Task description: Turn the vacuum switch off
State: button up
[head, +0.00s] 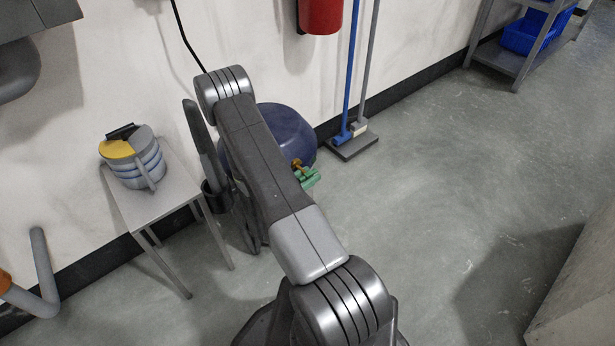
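I cannot make out a vacuum switch in the head view. A dark blue rounded tank (287,130) stands on the floor by the wall, partly hidden behind my arm. A small brass fitting (297,164) and a green part (309,178) show at its right front. Whether either belongs to a switch I cannot tell. My arm rises from the bottom middle, bends at the top near the wall and folds down behind itself. Its dark lower parts show left of the upper link. My gripper's fingers are not visible; the arm seems to hide them.
A small grey table (183,190) at left bears a round grey, blue and yellow object (135,158). A red cylinder (320,14) hangs on the wall. A blue-handled floor tool (350,70) leans there. A shelf (500,59) holds blue bins (527,34).

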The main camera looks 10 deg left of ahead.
jog(key=shift+w, duration=0.1)
jog(key=shift+c, duration=0.2)
grip_shut()
jog(key=shift+f+b, duration=0.2)
jog(key=shift+b, duration=0.45)
jog(key=shift+r+t+h, duration=0.1)
jog(key=shift+t+h, duration=0.2)
jog(key=shift+r, duration=0.1)
